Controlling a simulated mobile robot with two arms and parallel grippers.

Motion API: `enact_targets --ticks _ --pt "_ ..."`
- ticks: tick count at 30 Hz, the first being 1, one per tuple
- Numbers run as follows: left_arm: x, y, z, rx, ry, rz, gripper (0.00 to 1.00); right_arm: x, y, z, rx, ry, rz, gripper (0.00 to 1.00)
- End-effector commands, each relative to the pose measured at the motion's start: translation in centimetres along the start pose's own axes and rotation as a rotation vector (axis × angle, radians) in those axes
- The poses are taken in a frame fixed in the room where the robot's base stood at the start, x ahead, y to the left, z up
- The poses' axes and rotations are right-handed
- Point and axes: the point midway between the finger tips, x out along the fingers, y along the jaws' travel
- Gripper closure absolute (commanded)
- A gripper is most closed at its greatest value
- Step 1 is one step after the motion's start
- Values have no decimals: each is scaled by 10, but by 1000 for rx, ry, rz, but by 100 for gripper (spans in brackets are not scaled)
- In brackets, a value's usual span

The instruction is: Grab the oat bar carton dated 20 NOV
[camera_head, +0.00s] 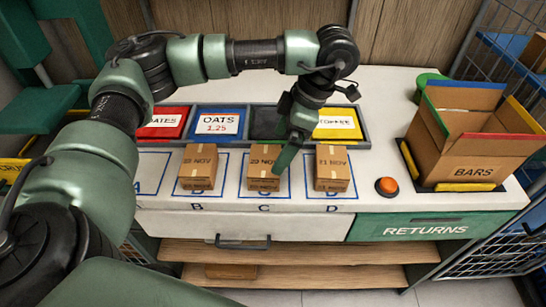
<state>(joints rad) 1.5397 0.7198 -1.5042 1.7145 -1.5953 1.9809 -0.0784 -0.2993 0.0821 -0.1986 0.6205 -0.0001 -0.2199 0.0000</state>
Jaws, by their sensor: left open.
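Three small brown cartons stand in a row in blue-outlined squares on the white counter. The middle carton (262,170) is in the square marked C and its top label appears to read 20 NOV. The left carton (197,168) has a label ending in NOV, its number hard to read. The right carton (332,170) also reads NOV, with an unclear number. My left gripper (287,150) is open, pointing down at the right side of the middle carton and covering part of it. I cannot tell whether it touches the carton. My right gripper is not in view.
Behind the cartons is a row of labelled compartments, including a blue OATS card (217,123). An open cardboard box marked BARS (471,170) stands at the right. An orange button (387,186) sits left of it. A green RETURNS drawer (425,228) is below the counter edge.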

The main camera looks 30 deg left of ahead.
Motion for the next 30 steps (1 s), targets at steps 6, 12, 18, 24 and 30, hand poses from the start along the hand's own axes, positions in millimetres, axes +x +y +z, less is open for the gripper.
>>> enact_targets --ticks 6,12,18,24,30 --pt "17 6 -12 -17 37 13 0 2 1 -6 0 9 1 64" --pt "36 5 -13 -16 35 12 0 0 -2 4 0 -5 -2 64" --pt "63 5 -16 -18 35 12 0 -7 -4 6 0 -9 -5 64" --pt "75 5 -15 -16 33 14 0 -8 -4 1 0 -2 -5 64" --pt "75 5 -14 -16 32 15 11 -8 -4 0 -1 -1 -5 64"
